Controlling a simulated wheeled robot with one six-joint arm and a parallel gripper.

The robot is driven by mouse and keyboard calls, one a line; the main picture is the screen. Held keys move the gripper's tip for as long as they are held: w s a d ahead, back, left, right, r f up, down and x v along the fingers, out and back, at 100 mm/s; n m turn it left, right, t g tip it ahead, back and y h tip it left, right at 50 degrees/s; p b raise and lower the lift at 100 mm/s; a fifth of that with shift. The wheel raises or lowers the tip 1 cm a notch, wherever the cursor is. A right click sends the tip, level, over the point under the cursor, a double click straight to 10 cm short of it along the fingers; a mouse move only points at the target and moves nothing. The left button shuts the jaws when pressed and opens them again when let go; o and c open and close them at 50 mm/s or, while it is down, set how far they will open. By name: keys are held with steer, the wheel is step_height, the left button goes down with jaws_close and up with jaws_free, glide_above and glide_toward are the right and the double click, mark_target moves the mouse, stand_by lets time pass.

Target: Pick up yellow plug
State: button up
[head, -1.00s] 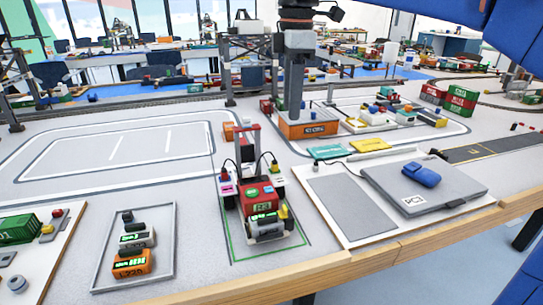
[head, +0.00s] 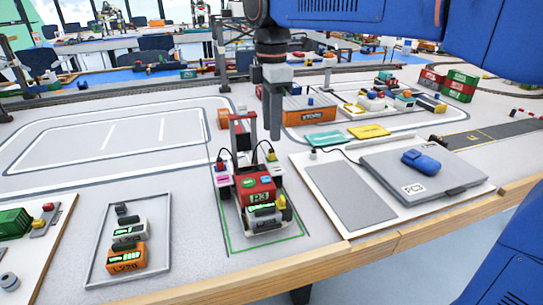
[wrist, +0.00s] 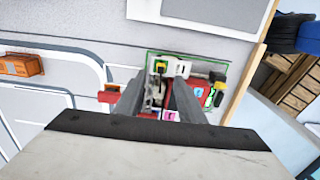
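The small yellow plug (head: 271,156) sits on a white block at the right side of the red R3 machine (head: 254,188), with a black cable by it. In the wrist view the yellow plug (wrist: 160,67) shows just beyond the fingertips, near the machine's green outline. My gripper (head: 276,136) points down above and behind the machine in the head view. In the wrist view my gripper (wrist: 157,82) has its two grey fingers apart, with no object held between them. Parts of the machine show between the fingers.
A red-topped gantry (head: 243,120) rises from the machine, close to my gripper. A grey laptop-like case (head: 440,182) with a blue mouse-like item (head: 421,161) lies at right. An orange box (head: 310,115) stands behind. A tray (head: 97,268) holds small modules at left.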

mark_target(272, 149)
steer(key=shift+d+f, duration=0.1)
steer(key=shift+f, duration=2.95)
steer(key=shift+c, duration=0.6)
jaws_close()
